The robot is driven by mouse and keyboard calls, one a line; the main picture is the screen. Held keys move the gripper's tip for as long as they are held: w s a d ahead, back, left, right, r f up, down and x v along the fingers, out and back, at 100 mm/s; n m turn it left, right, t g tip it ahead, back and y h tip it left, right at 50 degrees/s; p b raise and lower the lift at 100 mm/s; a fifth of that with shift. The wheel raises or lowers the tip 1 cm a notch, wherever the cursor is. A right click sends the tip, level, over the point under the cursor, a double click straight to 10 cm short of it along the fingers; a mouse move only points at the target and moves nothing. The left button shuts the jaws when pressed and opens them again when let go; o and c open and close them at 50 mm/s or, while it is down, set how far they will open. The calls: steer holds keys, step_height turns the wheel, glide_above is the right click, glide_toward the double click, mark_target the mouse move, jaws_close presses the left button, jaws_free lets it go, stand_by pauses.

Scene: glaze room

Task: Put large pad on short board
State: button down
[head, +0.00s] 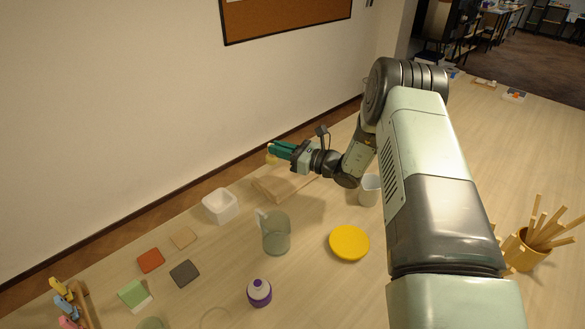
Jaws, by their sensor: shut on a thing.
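My gripper (274,150), with green fingers, is at the back of the table near the wall. It is shut on a small-looking yellow thing (271,159), which shows just below the fingertips. Most of it is hidden, so I cannot tell its full size or whether it is the large pad. A light wooden board (268,190) lies on the table below and beside my gripper, partly hidden by the hand. It looks like the short board. I cannot tell whether the yellow thing touches it.
A white square bowl (220,206), a glass mug (275,235), a white cup (369,190) and a yellow disc (349,243) stand near the board. Red (150,260), tan (183,237) and dark (184,273) tiles, a green-topped block (134,295) and a purple-white bottle (259,292) lie nearer.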

steer(key=w+d+m+t+h, duration=0.3)
steer(key=w+d+t, duration=0.1)
steer(key=w+d, duration=0.1)
steer(key=t, duration=0.1)
glide_above(298, 177)
step_height(298, 177, down, 5)
steer(key=shift+m, duration=0.4)
steer(key=shift+f, duration=2.55)
steer(key=shift+f, duration=0.1)
steer(key=c, duration=1.1)
jaws_free()
steer(key=shift+c, duration=0.2)
